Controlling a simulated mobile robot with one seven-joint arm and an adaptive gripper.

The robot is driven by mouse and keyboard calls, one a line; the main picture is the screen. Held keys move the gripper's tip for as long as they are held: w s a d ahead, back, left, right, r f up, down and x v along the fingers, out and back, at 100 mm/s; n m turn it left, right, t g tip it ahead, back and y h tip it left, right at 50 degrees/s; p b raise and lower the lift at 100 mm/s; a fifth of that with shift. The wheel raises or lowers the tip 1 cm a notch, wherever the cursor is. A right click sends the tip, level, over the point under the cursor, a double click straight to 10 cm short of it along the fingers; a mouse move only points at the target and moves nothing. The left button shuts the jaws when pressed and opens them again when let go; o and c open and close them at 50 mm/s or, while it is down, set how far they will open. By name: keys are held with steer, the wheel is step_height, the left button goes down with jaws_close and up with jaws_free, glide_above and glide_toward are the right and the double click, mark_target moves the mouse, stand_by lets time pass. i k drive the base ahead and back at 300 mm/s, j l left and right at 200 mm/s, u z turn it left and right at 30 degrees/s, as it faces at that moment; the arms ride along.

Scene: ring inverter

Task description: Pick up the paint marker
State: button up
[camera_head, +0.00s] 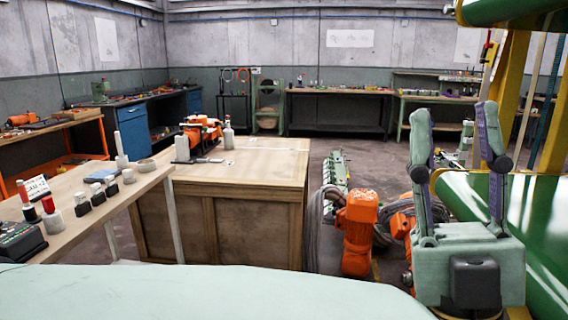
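I cannot tell for certain which item is the paint marker. A dark slim item (208,161) lies flat on the wooden crate. My gripper (454,112) is at the right, fingers pointing up and spread wide apart. It is open and empty, well away from all of these items.
The wooden crate (250,170) bears a bottle and an orange tool. An orange machine (357,233) and cables lie on the floor between crate and gripper. Green machinery is at right.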

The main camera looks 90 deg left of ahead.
mark_target(20, 183)
steer(key=u, duration=4.15)
steer(key=i+l+z, duration=0.15)
steer(key=i+z, duration=0.45)
steer(key=i+j+z, duration=0.3)
steer(key=i+j, duration=0.15)
steer(key=j, duration=0.35)
steer(key=i, duration=0.05)
